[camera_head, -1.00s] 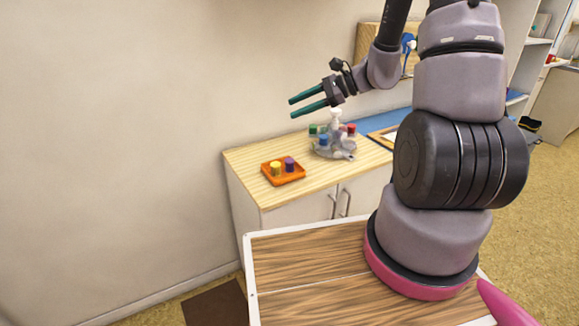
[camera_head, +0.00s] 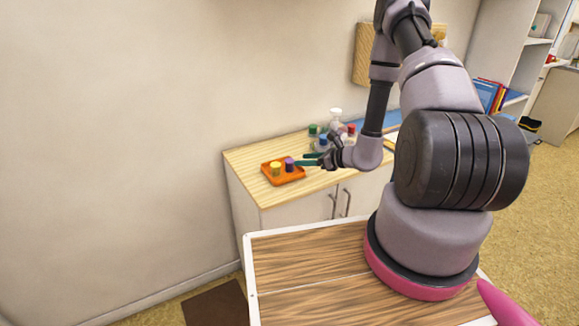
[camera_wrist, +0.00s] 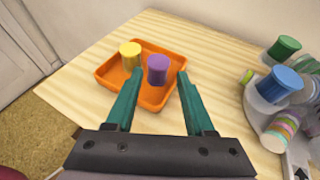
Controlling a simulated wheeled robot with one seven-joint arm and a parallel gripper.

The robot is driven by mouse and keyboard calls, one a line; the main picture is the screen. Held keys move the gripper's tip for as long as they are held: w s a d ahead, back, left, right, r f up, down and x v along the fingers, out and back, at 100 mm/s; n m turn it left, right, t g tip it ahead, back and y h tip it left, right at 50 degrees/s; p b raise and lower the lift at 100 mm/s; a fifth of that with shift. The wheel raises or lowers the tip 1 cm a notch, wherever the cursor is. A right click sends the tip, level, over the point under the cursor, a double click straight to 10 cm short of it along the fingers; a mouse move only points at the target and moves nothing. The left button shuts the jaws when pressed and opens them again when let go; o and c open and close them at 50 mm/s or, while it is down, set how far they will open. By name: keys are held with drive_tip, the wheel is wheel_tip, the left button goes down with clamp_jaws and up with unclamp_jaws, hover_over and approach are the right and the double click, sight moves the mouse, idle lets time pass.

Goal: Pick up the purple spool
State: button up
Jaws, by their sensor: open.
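The purple spool (camera_head: 290,164) stands upright in the orange tray (camera_head: 283,180) on the cabinet top, to the right of the yellow spool (camera_head: 276,168). My gripper (camera_head: 299,160) is at the tray's right side, close to the purple spool. In the wrist view the purple spool (camera_wrist: 157,69) is ahead of my open gripper (camera_wrist: 161,78), roughly in line with the gap between the teal fingers. Nothing is held. The yellow spool (camera_wrist: 131,55) stands to its left in the tray (camera_wrist: 152,95).
A grey carousel (camera_wrist: 262,112) with green (camera_wrist: 284,47) and blue (camera_wrist: 282,83) spools stands to the right. The light wood cabinet top (camera_wrist: 188,42) is bare behind the tray. A wall rises behind the cabinet.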

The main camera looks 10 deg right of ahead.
sight(293, 161)
drive_tip(key=x, duration=0.5)
drive_tip(key=shift+w+a+f, duration=0.15)
drive_tip(key=shift+a+f, duration=0.05)
drive_tip(key=shift+f, duration=0.25)
clamp_jaws()
